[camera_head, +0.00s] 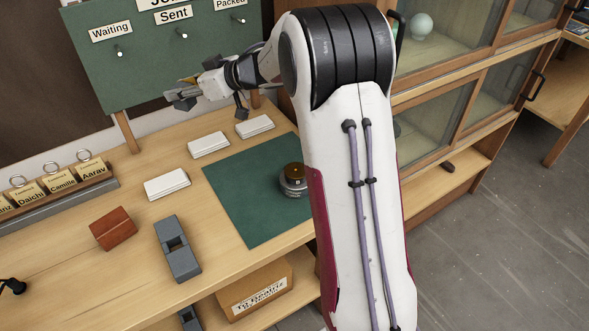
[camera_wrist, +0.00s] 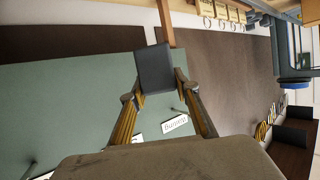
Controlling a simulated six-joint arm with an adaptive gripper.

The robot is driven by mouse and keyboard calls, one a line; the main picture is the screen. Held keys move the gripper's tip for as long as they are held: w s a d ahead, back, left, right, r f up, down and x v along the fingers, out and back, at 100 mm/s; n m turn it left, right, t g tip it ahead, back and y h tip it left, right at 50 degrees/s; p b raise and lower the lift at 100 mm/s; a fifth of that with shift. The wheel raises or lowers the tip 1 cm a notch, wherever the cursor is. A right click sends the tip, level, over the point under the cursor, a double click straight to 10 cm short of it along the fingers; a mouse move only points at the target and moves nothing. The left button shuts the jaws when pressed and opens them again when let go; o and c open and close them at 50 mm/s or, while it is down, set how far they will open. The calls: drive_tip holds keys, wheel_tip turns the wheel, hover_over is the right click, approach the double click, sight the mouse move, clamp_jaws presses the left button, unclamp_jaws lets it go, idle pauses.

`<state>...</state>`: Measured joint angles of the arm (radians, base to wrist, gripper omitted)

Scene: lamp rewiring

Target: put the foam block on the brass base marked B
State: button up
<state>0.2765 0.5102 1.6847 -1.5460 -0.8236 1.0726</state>
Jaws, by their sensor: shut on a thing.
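My gripper (camera_wrist: 160,92) is shut on a dark grey block, which I take for the foam block (camera_wrist: 153,66); it sits between the fingertips in the wrist view. In the head view my gripper (camera_head: 186,91) is raised in front of the green board, above the back of the bench.
The green mat (camera_head: 235,186) lies on the wooden bench. White card stacks (camera_head: 167,185), a red-brown block (camera_head: 113,228) and a grey holder (camera_head: 177,248) lie left of it. The green board (camera_head: 150,50) rises behind. A glass-front cabinet (camera_head: 440,100) stands to the right.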

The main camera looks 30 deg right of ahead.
drive_tip(key=s+d+m+t+h, duration=0.15)
drive_tip(key=s+d, duration=0.35)
drive_tip(key=d, duration=0.7)
drive_tip(key=m+h, duration=0.2)
hover_over(296, 170)
wheel_tip(296, 170, down, 3)
drive_tip(key=shift+r+n, duration=0.1)
drive_tip(key=shift+n, duration=0.15)
drive_tip(key=shift+f, duration=3.2)
drive_tip(key=shift+f, duration=1.9)
